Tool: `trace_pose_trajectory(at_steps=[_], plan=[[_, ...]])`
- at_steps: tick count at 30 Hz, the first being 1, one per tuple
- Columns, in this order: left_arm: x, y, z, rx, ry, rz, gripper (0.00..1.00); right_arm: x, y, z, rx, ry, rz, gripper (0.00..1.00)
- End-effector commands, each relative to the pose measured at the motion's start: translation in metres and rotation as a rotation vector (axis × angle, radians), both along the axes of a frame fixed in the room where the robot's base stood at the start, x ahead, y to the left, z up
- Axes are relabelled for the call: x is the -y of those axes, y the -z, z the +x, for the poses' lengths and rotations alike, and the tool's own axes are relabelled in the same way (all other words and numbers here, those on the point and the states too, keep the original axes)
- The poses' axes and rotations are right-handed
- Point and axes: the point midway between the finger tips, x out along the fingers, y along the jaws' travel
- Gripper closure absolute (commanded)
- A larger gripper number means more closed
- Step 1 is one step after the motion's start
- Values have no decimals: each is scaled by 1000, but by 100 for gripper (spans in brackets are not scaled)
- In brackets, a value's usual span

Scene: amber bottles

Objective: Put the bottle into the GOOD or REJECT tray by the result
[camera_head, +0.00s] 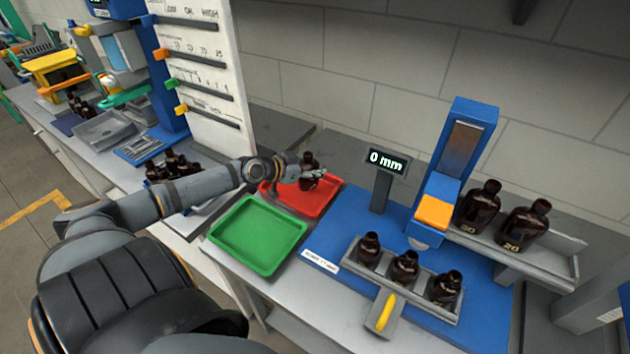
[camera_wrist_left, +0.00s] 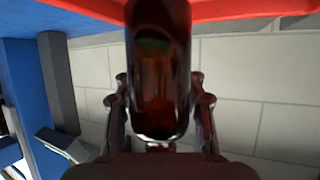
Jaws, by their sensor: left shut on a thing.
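My left gripper (camera_head: 304,173) is shut around a dark amber bottle (camera_head: 309,183) at the red tray (camera_head: 325,203). The bottle looks upright; I cannot tell whether its base touches the tray. In the left wrist view the bottle (camera_wrist_left: 158,75) stands between the two fingers (camera_wrist_left: 160,112), with a strip of the red tray (camera_wrist_left: 240,9) along the top edge. The green tray (camera_head: 258,270) is empty, in front of the red one. The display (camera_head: 386,160) reads "0 mm". My right gripper is not in view.
Three amber bottles stand in a grey holder (camera_head: 419,300) on the blue base (camera_head: 345,222). Larger bottles marked 30 (camera_head: 479,207) and 20 (camera_head: 525,228) stand on a shelf at right. A white board (camera_head: 205,85) stands behind my left arm.

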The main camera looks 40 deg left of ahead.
Motion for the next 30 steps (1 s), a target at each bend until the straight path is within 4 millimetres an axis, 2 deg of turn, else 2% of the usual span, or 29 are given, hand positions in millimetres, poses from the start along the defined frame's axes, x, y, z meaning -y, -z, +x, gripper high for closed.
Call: trace_pose_trajectory(at_steps=[1, 6, 17, 18, 24, 30], plan=[[-2, 10, 3, 2, -3, -10, 99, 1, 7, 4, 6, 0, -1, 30], [-1, 31, 2, 1, -2, -7, 99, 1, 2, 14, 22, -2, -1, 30], [-1, 38, 1, 0, 1, -3, 99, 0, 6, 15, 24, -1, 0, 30], [-1, 38, 1, 0, 1, -3, 62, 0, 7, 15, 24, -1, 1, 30], [-1, 37, 1, -1, 0, -3, 37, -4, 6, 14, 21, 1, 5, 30], [-1, 37, 1, -1, 0, -3, 37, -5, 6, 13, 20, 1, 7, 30]])
